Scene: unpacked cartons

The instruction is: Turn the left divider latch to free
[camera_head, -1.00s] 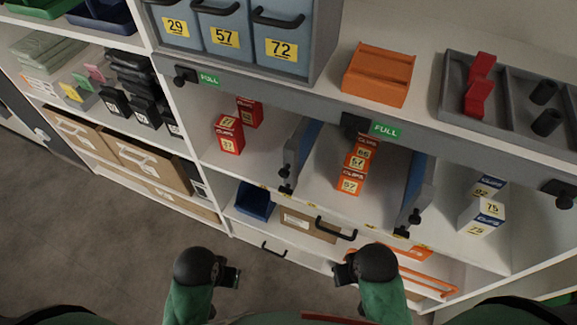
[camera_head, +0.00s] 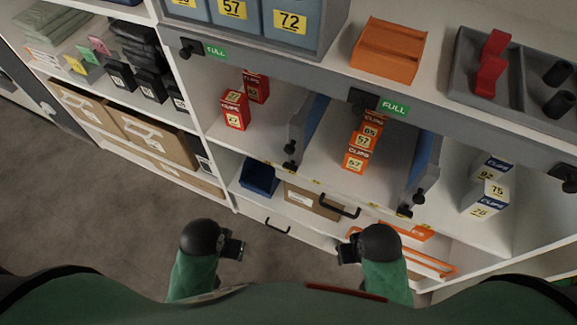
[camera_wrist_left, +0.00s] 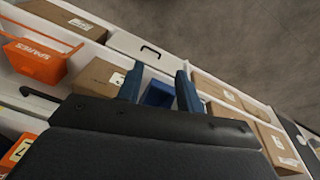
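The left divider (camera_head: 309,124) is a grey and blue upright panel on the middle shelf, between red boxes and orange boxes. Its latch (camera_head: 290,156) shows as black knobs at the front edge; whether it is locked or free I cannot tell. A similar right divider (camera_head: 424,165) has black knobs too. My left gripper (camera_head: 236,248) is low in front of the shelves, apart from the latch. In the left wrist view its blue fingers (camera_wrist_left: 160,88) are spread and empty. My right gripper (camera_head: 345,251) is also low in front; its fingers are too small to judge.
Red boxes (camera_head: 235,110) stand left of the left divider, orange clips boxes (camera_head: 360,147) right of it. A blue bin (camera_head: 259,179) and a carton (camera_head: 311,201) sit on the shelf below, near a black handle (camera_head: 339,206). Open floor (camera_head: 115,205) lies at left.

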